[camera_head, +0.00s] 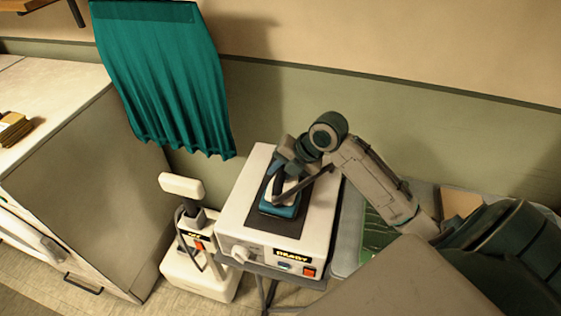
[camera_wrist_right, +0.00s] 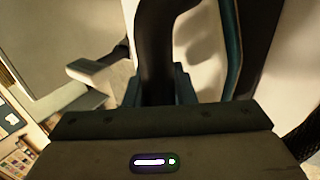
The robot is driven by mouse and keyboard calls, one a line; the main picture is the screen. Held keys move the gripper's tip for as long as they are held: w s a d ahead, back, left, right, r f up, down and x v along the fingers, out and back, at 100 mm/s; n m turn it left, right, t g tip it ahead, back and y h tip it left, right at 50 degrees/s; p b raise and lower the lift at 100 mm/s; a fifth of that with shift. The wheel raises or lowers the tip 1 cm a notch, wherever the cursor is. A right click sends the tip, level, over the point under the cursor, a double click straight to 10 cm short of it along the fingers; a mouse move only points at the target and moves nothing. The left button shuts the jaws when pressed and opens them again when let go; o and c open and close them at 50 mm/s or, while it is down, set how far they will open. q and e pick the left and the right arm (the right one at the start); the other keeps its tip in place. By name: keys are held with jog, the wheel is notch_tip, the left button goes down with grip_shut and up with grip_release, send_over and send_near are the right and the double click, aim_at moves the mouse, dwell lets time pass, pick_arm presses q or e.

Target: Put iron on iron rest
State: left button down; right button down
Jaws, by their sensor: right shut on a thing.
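The iron (camera_head: 281,210) has a blue-teal body and a dark handle. It is over the dark pad (camera_head: 318,222) on top of a white box labelled READY, which looks like the iron rest (camera_head: 234,218). I cannot tell whether its sole touches the pad. My right gripper (camera_head: 285,180) is shut on the iron's handle from above, and the arm hides part of it. In the right wrist view the black handle (camera_wrist_right: 156,45) runs up from between the jaws. My left gripper is not in view.
A white upright device (camera_head: 188,273) with a cable stands left of the box. A teal cloth (camera_head: 170,85) hangs on the wall behind. A pale cabinet (camera_head: 90,190) is at left. A grey tray with a green board (camera_head: 376,235) lies at right, below my arm.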

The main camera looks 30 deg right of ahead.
jog(key=c, duration=1.2)
grip_release()
jog(key=shift+r, duration=0.15)
jog(key=shift+s+d+r, duration=0.2)
jog(key=shift+d+r, duration=0.05)
jog(key=shift+r, duration=0.1)
jog(key=b+v, duration=0.2)
jog(key=v, duration=0.9)
jog(key=shift+a, duration=0.1)
